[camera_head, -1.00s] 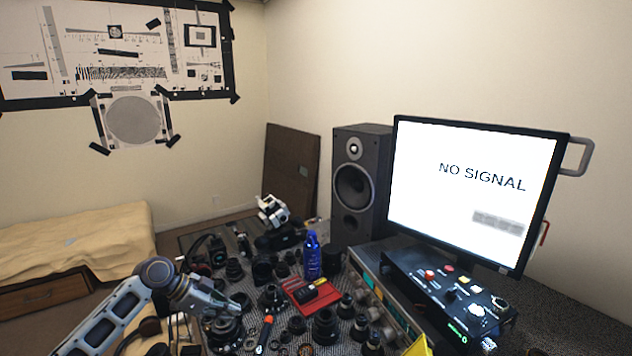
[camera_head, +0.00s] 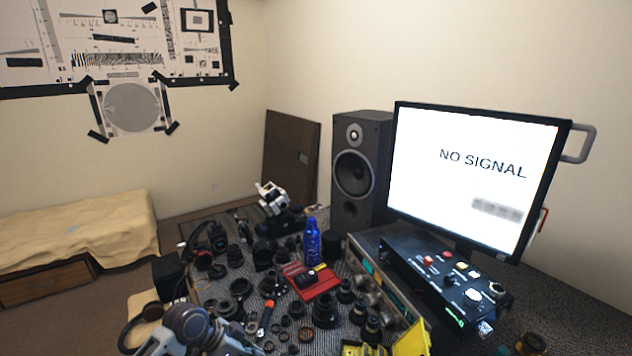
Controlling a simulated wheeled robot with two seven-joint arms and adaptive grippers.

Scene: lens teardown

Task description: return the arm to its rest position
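My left arm comes in at the bottom left, with its grey joint low over the near left corner of the table. My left gripper (camera_head: 242,347) is at the bottom edge of the picture, mostly cut off, and its fingers cannot be made out. No held object shows there. My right arm and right gripper are not in view.
The table holds several black lens parts (camera_head: 325,309), a red tray (camera_head: 318,285), a blue bottle (camera_head: 312,243) and a white-and-black device (camera_head: 272,198). A monitor (camera_head: 475,180), speaker (camera_head: 358,172) and control box (camera_head: 430,285) stand on the right.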

